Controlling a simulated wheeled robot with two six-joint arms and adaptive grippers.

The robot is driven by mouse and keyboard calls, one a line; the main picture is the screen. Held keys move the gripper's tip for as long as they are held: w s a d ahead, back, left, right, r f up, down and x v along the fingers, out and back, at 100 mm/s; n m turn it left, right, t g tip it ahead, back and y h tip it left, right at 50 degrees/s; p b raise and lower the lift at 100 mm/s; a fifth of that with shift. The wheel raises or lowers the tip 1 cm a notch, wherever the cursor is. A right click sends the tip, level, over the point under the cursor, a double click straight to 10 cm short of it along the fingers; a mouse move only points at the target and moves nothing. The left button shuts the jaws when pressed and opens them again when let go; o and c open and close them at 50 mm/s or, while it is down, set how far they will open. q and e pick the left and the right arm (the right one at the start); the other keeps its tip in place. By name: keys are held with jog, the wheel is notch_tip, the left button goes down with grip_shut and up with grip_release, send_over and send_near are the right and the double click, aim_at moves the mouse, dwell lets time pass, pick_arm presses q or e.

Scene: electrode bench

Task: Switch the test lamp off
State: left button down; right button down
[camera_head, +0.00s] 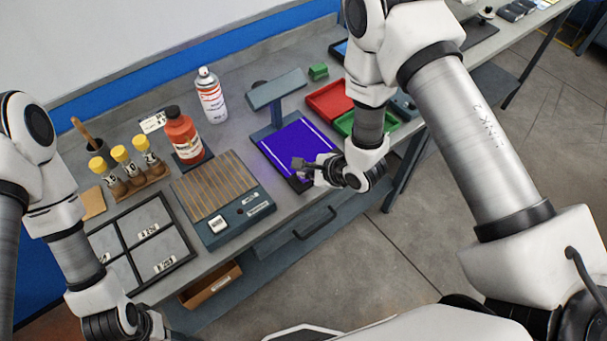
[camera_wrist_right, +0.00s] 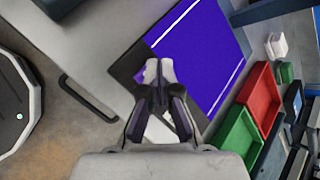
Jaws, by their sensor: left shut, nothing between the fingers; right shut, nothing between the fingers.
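The test lamp (camera_head: 275,88) has a flat grey-blue head on a post at the back of the bench. Below it lies a dark-framed pad that glows violet-blue (camera_head: 287,143), also large in the right wrist view (camera_wrist_right: 205,45). My right gripper (camera_head: 300,164) is shut and empty over the pad's front edge. Its fingertips (camera_wrist_right: 159,72) meet over the dark border and the violet surface in the right wrist view. A switch cannot be made out; the gripper hides part of the front border. My left gripper (camera_head: 150,323) is shut, low at the left, partly cut off by the frame.
A slatted board with a white button (camera_head: 217,224) stands left of the pad. A red bottle (camera_head: 183,137), a spray can (camera_head: 211,96) and yellow-capped vials stand behind. Red (camera_wrist_right: 262,95) and green (camera_wrist_right: 237,137) trays lie to the right. A drawer handle (camera_head: 315,223) juts from the front.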

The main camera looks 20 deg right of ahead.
jog(key=shift+f, duration=0.15)
jog(key=shift+r+p, duration=0.75)
notch_tip(320, 180, up, 6)
jog(key=p, duration=0.5)
jog(key=shift+d, duration=0.1)
